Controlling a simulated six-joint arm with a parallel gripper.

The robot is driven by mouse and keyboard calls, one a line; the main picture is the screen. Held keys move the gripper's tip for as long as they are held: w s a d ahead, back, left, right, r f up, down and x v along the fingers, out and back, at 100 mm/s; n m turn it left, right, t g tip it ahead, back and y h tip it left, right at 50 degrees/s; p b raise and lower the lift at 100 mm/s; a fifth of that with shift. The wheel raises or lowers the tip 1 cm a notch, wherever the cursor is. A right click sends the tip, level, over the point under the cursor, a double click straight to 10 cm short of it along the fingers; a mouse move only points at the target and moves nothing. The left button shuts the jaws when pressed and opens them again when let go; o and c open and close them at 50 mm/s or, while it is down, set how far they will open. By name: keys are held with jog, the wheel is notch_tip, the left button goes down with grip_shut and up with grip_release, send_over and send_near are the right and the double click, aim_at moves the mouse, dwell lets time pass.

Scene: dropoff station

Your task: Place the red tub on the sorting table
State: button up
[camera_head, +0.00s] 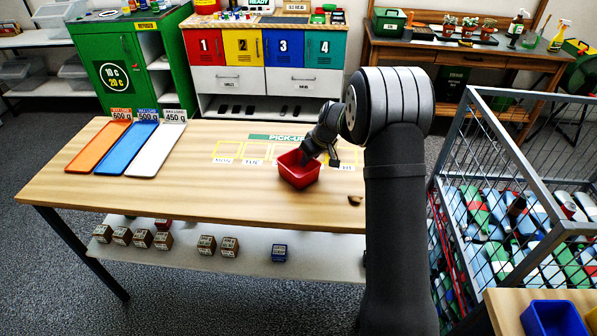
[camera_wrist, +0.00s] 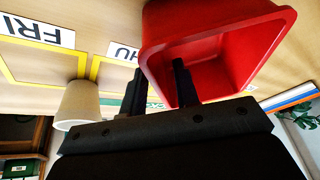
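The red tub (camera_head: 299,176) is an open, square-topped container over the right part of a wooden table (camera_head: 200,199), among yellow-outlined day boxes. It also shows large in the wrist view (camera_wrist: 222,28), with its inside visible. My gripper (camera_head: 311,152) is at the tub's rear right rim. In the wrist view, the fingers of my gripper (camera_wrist: 158,86) straddle one tub wall, one outside and one inside, with red filling the gap. I cannot tell whether the tub touches the table. No label in view names a sorting table.
Orange (camera_head: 97,146), blue (camera_head: 127,149) and white (camera_head: 158,150) trays lie at the table's left. A pale cup (camera_wrist: 77,104) stands near the gripper. A wire cage of bottles (camera_head: 500,112) is at right, by a blue tub (camera_head: 552,320). The table's middle is clear.

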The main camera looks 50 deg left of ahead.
jog(key=shift+f, duration=0.15)
grip_shut()
dwell(0.4)
notch_tip(320, 180, up, 4)
jog(key=shift+r, duration=0.15)
jog(key=w+d+r, duration=0.5)
jog(key=d+r, duration=0.2)
jog(key=d, duration=0.3)
jog(key=shift+d+r, duration=0.2)
jog(key=shift+d, duration=0.05)
